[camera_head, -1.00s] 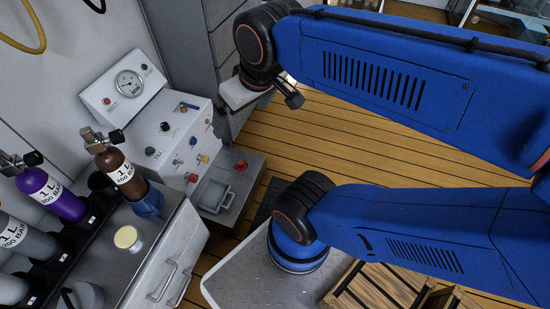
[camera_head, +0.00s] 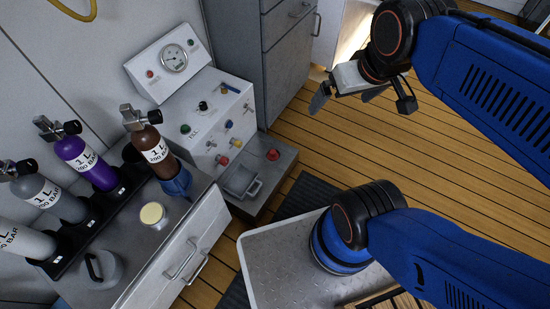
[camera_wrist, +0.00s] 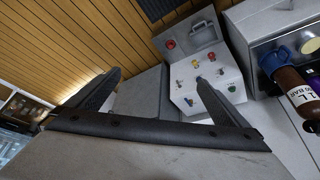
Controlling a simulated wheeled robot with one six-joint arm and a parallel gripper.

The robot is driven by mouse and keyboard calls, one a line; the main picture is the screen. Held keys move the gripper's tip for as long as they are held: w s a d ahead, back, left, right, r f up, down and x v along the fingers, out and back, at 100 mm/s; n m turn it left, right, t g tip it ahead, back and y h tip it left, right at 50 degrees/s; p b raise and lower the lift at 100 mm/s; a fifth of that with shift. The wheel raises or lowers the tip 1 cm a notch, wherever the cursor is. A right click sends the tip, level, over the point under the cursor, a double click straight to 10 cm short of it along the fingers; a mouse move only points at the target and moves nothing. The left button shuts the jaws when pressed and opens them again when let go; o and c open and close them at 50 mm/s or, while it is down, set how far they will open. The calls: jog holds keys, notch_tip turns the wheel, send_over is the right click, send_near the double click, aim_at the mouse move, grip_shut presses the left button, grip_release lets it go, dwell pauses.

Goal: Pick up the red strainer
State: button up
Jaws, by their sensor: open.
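I cannot make out a red strainer in either view. My gripper (camera_head: 347,98) is open and empty, in the air over the wooden floor, right of the grey fill panel (camera_head: 203,118). In the wrist view my gripper (camera_wrist: 158,78) has its two dark fingers spread wide, with nothing between them. The panel also shows in the wrist view (camera_wrist: 207,75), beyond the fingers. A red knob (camera_head: 273,155) sits on the low grey box by the panel, but it does not look like a strainer.
A grey cabinet (camera_head: 270,70) stands behind. Wooden floor (camera_head: 340,150) is open at right.

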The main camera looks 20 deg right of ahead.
jog(key=shift+c, duration=0.3)
jog(key=c, duration=0.5)
jog(key=shift+w+a, duration=0.1)
jog(key=shift+w, duration=0.2)
jog(key=c, duration=0.5)
jog(key=w+f+n, duration=0.2)
jog(key=w, duration=0.2)
jog(key=w+a+f+n+g, duration=0.1)
jog(key=w+f+n, duration=0.1)
jog(key=w, duration=0.2)
jog(key=w+f+n, duration=0.1)
jog(key=w+n, duration=0.2)
jog(key=w, duration=0.2)
jog(key=shift+a+f+g, duration=0.2)
jog(key=shift+f+g, duration=0.1)
jog(key=shift+f, duration=0.1)
jog(key=c, duration=0.3)
jog(key=n+g, duration=0.4)
jog(key=n, duration=1.2)
send_over(273, 152)
notch_tip(273, 152, down, 38)
jog(key=f, duration=0.1)
notch_tip(273, 152, down, 10)
jog(key=shift+s+d+f, duration=0.1)
jog(key=shift+f, duration=2.9)
